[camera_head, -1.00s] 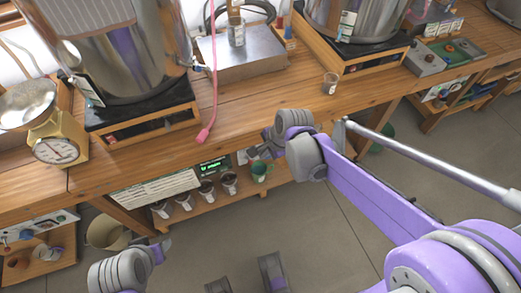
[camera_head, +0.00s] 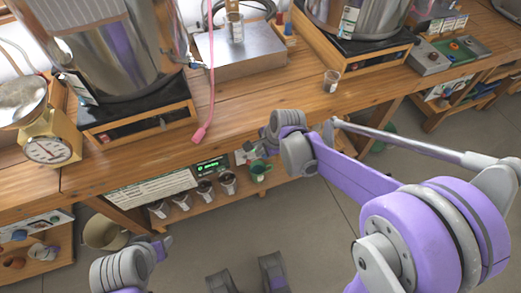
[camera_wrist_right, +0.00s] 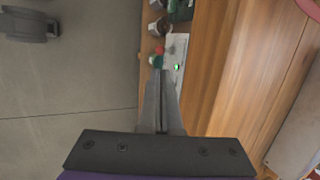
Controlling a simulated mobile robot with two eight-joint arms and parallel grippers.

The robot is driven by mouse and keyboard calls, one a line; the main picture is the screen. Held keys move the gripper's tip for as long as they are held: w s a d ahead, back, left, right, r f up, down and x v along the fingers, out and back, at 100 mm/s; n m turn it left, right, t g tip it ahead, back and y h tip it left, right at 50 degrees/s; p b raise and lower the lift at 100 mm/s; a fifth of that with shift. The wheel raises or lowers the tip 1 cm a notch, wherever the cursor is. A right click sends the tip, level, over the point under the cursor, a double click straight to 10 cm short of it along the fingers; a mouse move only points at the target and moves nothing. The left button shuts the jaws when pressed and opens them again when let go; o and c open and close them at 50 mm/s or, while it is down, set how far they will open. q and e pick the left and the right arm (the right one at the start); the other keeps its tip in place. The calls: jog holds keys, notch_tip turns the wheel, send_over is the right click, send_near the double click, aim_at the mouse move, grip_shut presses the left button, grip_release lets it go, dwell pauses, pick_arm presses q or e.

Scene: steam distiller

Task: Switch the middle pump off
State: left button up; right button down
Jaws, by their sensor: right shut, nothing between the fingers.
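My right gripper (camera_head: 254,150) is at the front edge of the bench, near a panel under it. In the right wrist view its fingers (camera_wrist_right: 160,78) are together and empty, pointing at a pale panel (camera_wrist_right: 176,52) with a small green light and a red spot beside it. A dark display with green text (camera_head: 212,166) hangs under the bench. Which part is the middle pump or its switch I cannot tell; the area by the fingertips is small and partly hidden. My left gripper (camera_head: 163,245) is low at the left; its jaws are unclear.
The wooden bench (camera_head: 255,110) carries steel vessels, a metal box (camera_head: 240,52), a yellow scale (camera_head: 47,140) and a small beaker (camera_head: 331,81). A pink hose (camera_head: 212,90) hangs at the bench front. Several cups and a green mug (camera_head: 259,169) stand on the lower shelf. The floor in front is open.

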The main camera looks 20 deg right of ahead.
aim_at(249, 161)
pick_arm(q)
notch_tip(249, 161, down, 3)
jog(key=shift+r+b, duration=0.15)
jog(key=shift+b, duration=0.85)
pick_arm(e)
jog(key=x, duration=1)
